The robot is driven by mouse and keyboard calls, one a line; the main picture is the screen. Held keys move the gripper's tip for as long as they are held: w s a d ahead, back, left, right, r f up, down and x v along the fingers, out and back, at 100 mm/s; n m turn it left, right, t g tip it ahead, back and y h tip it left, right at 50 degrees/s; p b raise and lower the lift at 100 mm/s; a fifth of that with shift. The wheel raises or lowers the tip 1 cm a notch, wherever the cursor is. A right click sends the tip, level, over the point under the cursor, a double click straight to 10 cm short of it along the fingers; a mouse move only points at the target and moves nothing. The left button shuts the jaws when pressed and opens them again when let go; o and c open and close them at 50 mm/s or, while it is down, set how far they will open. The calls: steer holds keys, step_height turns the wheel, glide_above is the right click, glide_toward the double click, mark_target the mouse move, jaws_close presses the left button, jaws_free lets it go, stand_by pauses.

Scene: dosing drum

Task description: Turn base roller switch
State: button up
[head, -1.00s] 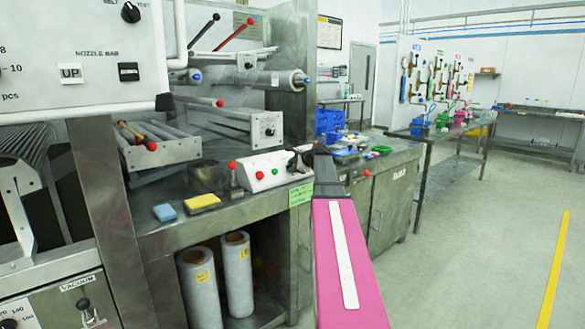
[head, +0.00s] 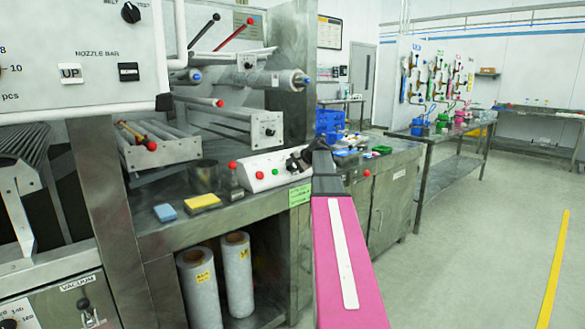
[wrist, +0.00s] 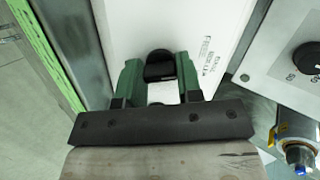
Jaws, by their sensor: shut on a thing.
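The base roller switch is a black knob (wrist: 160,64) on a white control box (wrist: 118,25), with partly legible "roller" lettering beside it. In the wrist view my gripper (wrist: 158,76) has its two green fingers on either side of the knob, shut on it. My gripper (head: 298,160) is at the box's right end, small and dark there. The knob is hidden by it in that view.
A grey panel with another black knob (wrist: 306,58) and a blue-tipped fitting (wrist: 298,156) lie to the right in the wrist view. Blue (head: 165,212) and yellow (head: 202,201) sponges lie on the bench. Blue bins (head: 329,121) stand behind. The floor at right is clear.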

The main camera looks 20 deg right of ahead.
steer(key=shift+n, duration=1.5)
steer(key=o, duration=0.9)
steer(key=shift+o, duration=0.2)
steer(key=shift+s+r, duration=0.1)
steer(key=v, duration=1)
steer(key=shift+r, duration=0.3)
steer(key=shift+s, duration=0.15)
